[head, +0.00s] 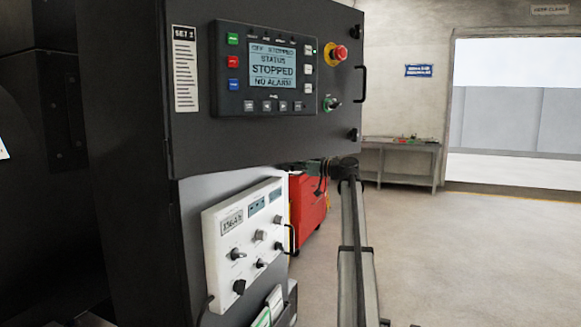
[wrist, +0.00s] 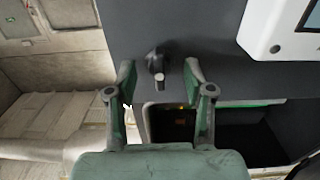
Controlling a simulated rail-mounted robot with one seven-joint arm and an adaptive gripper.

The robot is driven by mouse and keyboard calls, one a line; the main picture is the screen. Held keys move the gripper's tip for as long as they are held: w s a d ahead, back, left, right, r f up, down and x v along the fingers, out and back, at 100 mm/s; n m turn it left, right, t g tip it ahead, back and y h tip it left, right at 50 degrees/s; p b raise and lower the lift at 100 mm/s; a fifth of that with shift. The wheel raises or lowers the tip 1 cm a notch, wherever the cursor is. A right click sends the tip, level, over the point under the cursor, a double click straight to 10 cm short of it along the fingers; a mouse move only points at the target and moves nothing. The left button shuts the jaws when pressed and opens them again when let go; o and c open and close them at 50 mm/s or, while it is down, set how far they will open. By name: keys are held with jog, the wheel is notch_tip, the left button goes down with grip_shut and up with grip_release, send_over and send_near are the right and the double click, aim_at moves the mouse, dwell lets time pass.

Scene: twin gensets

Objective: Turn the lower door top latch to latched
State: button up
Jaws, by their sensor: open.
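In the wrist view, a black latch (wrist: 155,60) with a short, pale-ended lever stands on a dark grey panel near its left edge. The lever points down in that picture. My gripper (wrist: 160,70) is open, its two green-and-grey fingers on either side of the latch with gaps; nothing is held. Contact is not visible. In the head view, the lower door (head: 190,200) is below the display panel; its top latch cannot be made out there. My gripper's fingers cannot be made out in that view either.
A white control box (head: 245,240) with knobs projects from the lower front; its corner also shows in the wrist view (wrist: 262,30). The upper door (head: 190,130) carries a display, a red stop button (head: 340,53) and edge latches. A red cabinet (head: 308,208) and workbench (head: 400,150) stand behind. Floor at right is clear.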

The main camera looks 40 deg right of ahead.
grip_shut()
jog(key=shift+m, duration=0.3)
jog(key=shift+w+d+f+m+p, duration=0.1)
jog(key=shift+m+p, duration=1.8)
jog(key=shift+m, duration=2.45)
jog(key=shift+d+f+m+p, duration=0.1)
jog(key=shift+m+p, duration=1.75)
jog(key=shift+m, duration=2.5)
